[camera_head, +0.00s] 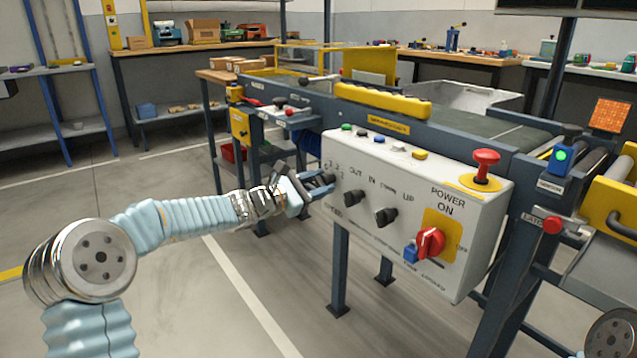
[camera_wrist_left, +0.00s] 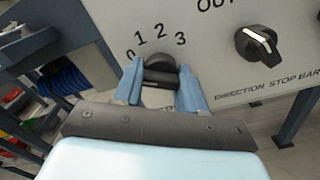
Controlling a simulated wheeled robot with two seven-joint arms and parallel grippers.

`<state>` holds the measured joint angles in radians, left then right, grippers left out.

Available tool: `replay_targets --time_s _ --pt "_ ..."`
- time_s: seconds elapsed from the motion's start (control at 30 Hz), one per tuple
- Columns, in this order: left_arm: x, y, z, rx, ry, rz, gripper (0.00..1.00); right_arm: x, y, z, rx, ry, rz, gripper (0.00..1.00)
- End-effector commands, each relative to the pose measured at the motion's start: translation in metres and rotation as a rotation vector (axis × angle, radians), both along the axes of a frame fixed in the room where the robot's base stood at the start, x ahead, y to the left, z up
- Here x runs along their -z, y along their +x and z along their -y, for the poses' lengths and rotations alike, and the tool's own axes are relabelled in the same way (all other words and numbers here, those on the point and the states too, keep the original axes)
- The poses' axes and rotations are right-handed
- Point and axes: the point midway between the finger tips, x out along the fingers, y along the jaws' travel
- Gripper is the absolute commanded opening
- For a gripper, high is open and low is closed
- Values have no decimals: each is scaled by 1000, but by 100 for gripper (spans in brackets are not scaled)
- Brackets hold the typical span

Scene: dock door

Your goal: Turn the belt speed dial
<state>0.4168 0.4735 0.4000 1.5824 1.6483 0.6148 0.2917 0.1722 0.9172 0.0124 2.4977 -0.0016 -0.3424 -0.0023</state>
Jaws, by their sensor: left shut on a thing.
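The belt speed dial (camera_wrist_left: 161,66) is a black knob on the left end of the white control box (camera_head: 452,268). Numbers 0, 1, 2 and 3 are printed in an arc around it. My left gripper (camera_wrist_left: 160,76) has its two blue fingers on either side of the knob and is shut on it. In the head view my left gripper (camera_head: 325,183) reaches the box's left end from the left, and its fingers partly cover the dial. I cannot tell clearly which number the dial points to. My right gripper is not in view.
Two more black knobs, a direction knob (camera_head: 353,199) and another (camera_head: 385,216), sit right of the dial. A red power switch (camera_head: 430,242) and a red mushroom button (camera_head: 486,166) are farther right. The conveyor (camera_head: 450,122) runs behind the box. The floor in front is clear.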

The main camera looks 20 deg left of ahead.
Motion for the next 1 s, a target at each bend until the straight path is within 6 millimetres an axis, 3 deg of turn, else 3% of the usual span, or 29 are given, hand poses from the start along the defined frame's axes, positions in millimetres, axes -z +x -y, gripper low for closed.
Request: replay_targets --time_s 0.47,0.5,0.63,1.0 --pt "3 0 -2 -5 -10 -14 10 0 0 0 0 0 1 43" --pt "3 0 -2 -5 -10 -14 43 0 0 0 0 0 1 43" --pt "3 0 -2 -4 -10 -14 63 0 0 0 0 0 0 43" --pt "1 -4 -4 -2 -9 -10 66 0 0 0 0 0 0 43"
